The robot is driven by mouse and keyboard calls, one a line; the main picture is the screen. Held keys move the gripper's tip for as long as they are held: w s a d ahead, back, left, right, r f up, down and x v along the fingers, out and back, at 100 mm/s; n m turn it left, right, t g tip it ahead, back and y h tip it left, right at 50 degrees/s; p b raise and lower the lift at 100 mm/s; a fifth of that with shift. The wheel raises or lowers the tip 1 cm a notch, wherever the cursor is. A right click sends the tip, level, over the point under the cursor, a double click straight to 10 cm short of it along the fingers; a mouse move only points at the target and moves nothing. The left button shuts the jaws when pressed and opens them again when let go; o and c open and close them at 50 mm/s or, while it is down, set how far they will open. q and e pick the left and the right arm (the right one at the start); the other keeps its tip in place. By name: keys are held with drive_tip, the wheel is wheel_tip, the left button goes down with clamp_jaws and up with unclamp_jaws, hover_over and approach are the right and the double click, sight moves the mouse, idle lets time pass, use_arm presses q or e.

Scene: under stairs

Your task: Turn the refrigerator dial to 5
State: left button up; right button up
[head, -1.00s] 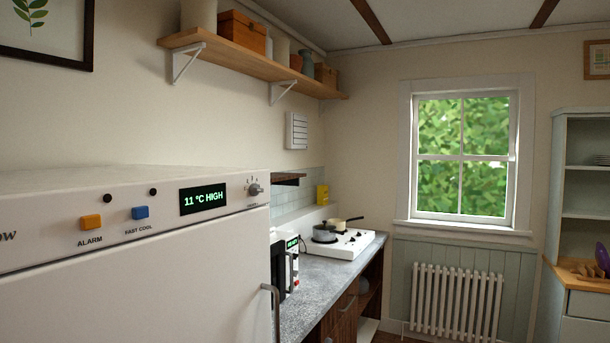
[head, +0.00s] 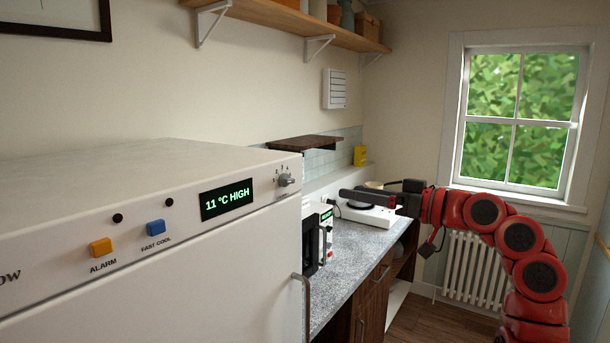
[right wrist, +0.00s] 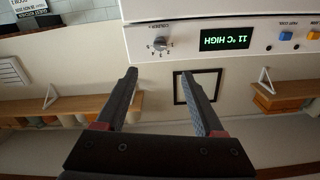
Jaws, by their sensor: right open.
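The refrigerator (head: 150,290) stands at the left. In the right wrist view, which is upside down, the dial (right wrist: 160,45) appears just beyond and between the open fingertips (right wrist: 160,76). My left gripper is out of view.
An orange ALARM button (head: 101,247) and a blue FAST COOL button (head: 156,228) sit on the same panel. A dark small shelf (head: 305,143) juts from the wall behind the dial. The counter (head: 350,245) holds a microwave and a hob (head: 368,213).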

sight(291, 180)
drive_tip(key=p+x, duration=0.5)
drive_tip(key=x, duration=0.9)
drive_tip(key=shift+a+r+p, duration=0.15)
drive_tip(key=shift+p, duration=0.2)
drive_tip(key=shift+w+a, duration=0.35)
drive_tip(key=shift+a, duration=0.05)
clamp_jaws()
